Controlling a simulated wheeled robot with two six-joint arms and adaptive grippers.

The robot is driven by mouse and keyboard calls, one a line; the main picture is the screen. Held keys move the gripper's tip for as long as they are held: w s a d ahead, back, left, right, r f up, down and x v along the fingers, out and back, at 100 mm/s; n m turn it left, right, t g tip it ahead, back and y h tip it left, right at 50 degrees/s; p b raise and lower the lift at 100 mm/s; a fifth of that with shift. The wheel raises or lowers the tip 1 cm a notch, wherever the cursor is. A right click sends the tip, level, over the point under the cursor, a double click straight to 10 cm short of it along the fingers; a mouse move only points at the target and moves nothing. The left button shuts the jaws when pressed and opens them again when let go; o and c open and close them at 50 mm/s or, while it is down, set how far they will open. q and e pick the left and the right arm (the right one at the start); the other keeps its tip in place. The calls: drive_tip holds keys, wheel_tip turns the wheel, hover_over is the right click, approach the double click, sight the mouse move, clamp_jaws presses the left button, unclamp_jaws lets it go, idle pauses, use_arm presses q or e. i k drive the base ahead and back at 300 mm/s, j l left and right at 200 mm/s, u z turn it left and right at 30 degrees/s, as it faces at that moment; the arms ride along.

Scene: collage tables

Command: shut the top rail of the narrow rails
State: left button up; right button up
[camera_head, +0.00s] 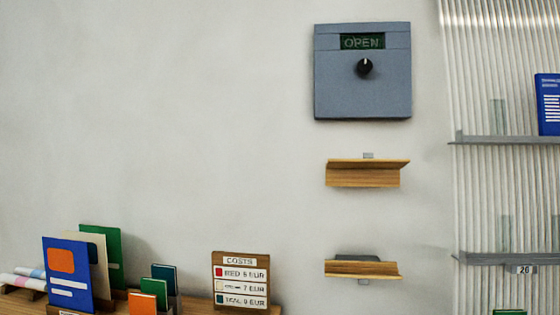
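Two short wooden rails are mounted on the pale wall, one above the other, right of the middle. The top rail (362,177) shows a broad wooden front face, with a thin edge reaching past it to the right. A small grey tab shows just above it. The lower rail (362,269) shows a thinner wooden front, with a dark grey piece behind its top and a small tab below. I cannot tell for sure from this view whether either rail is open or shut. Neither of my grippers is in view.
A grey box (340,95) with a black knob (365,67) and a display reading "OPEN" hangs above the rails. Grey shelves (515,140) on a ribbed panel are at right. A wooden table (205,309) at lower left bears upright cards and a "COSTS" sign (240,280).

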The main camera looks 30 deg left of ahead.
sight(368, 162)
drive_tip(key=i+l+u, duration=0.2)
drive_tip(key=u, duration=0.15)
drive_tip(key=i+l+u, duration=0.15)
drive_tip(key=l+u, duration=0.55)
drive_tip(key=i+l+u, duration=0.1)
drive_tip(key=l+u, duration=0.25)
drive_tip(key=l, duration=0.2)
drive_tip(key=l+u, duration=0.35)
